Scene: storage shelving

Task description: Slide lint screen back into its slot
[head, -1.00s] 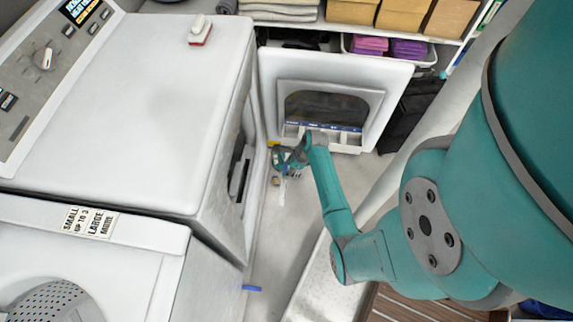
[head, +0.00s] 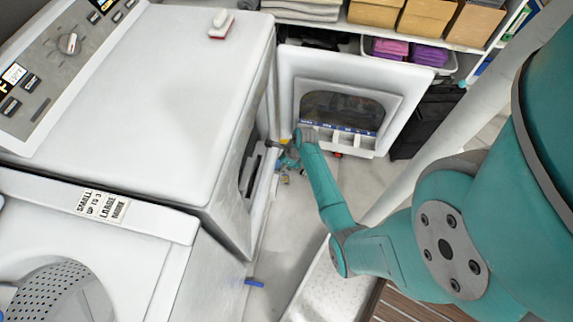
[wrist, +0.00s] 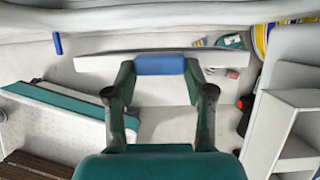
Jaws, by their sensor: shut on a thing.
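My gripper (head: 287,156) is low in front of the white dryer (head: 150,75), between its front face and its open door (head: 300,70). In the wrist view, my gripper (wrist: 160,68) is shut on the blue grip of the lint screen (wrist: 160,65). The screen's long pale edge reaches out to both sides of the fingers. A dark opening (head: 250,170) shows on the dryer's front, just left of my gripper. The slot itself cannot be made out, and the screen is mostly hidden by my gripper in the head view.
The open door stands close right of my gripper. A second white machine (head: 100,240) is at lower left. A small blue thing (head: 253,283) lies on the floor. A shelf with boxes and a bin of purple cloths (head: 405,50) is behind. A pale pole (head: 455,120) rises at right.

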